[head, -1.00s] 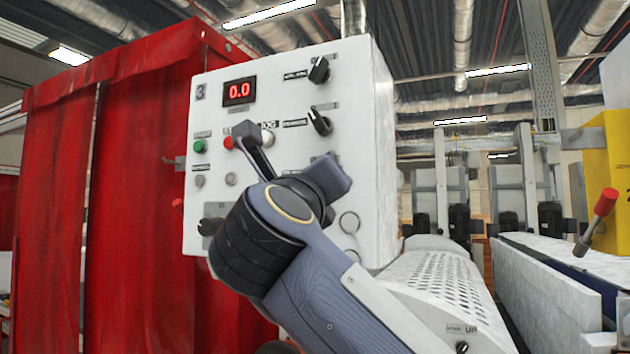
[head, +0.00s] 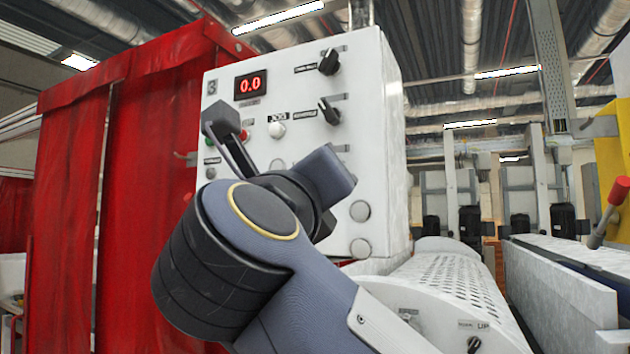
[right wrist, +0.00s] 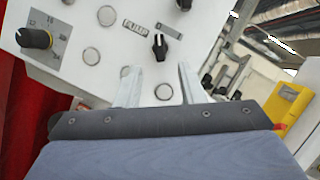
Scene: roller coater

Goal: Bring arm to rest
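My right arm (head: 310,285) reaches in from the lower right in the head view, bent in front of a white control panel (head: 385,130). Its wrist hides the panel's lower left part. In the right wrist view my right gripper (right wrist: 159,82) shows two pale fingers standing apart, with nothing between them. The fingers point toward the panel (right wrist: 95,20), with a black knob (right wrist: 159,46) behind the gap. Whether the fingertips touch the panel cannot be told. My left gripper is in neither view.
The panel carries a red display (head: 250,84) reading 0.0, black knobs (head: 330,62) and several buttons. A red curtain (head: 65,190) hangs at the left. A perforated white cover (head: 450,285) lies at the lower right, with a red-handled lever (head: 617,192) beyond it.

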